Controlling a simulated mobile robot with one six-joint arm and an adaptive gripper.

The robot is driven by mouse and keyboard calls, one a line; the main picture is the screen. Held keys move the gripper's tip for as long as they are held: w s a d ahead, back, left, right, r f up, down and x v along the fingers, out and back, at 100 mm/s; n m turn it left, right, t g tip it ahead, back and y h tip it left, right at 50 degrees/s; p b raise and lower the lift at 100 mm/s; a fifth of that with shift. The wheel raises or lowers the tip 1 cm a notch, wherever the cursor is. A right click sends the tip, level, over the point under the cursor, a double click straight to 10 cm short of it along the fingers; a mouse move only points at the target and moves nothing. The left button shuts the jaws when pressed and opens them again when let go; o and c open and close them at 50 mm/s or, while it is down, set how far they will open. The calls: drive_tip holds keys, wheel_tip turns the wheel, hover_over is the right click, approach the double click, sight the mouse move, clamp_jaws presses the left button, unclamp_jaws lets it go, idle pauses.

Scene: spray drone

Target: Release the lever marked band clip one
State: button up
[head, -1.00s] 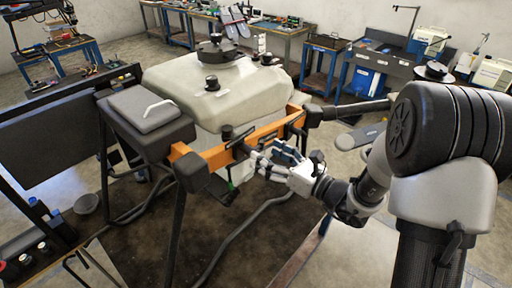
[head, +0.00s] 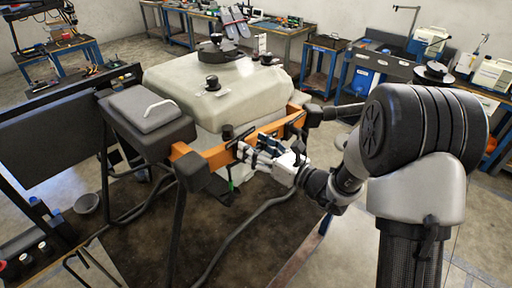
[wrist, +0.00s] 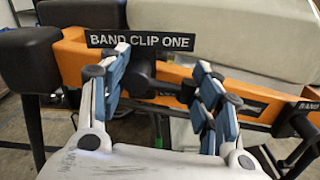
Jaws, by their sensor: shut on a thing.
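The sign reading BAND CLIP ONE (wrist: 140,41) stands above the orange bar (wrist: 68,62) in the wrist view. Below the sign, a dark lever (wrist: 166,88) sits across the space between my blue-padded fingers. My gripper (wrist: 163,68) has one finger on each side of it and is shut on it; the exact contact is partly hidden by the fingers. In the head view my gripper (head: 250,145) is against the front of the orange bar (head: 213,157), below the pale tank (head: 205,85). The lever is too small and covered to make out there.
A second dark clip with a partly cut-off BAND label (wrist: 308,105) is at the right of the bar. A dark box (head: 150,108) is at the bar's left end. Dark frame legs and a hose (head: 240,235) lie below. Benches stand at the back.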

drive_tip(key=shift+w, duration=0.1)
drive_tip(key=c, duration=0.3)
drive_tip(key=shift+d+n+b, duration=0.1)
drive_tip(key=shift+n+b, duration=0.7)
drive_tip(key=shift+b, duration=0.45)
drive_tip(key=shift+r+n, duration=0.25)
drive_tip(key=shift+n, duration=0.15)
drive_tip(key=o, duration=0.8)
drive_tip(key=shift+w, duration=0.1)
drive_tip(key=shift+o, duration=0.2)
drive_tip(key=v, duration=1.2)
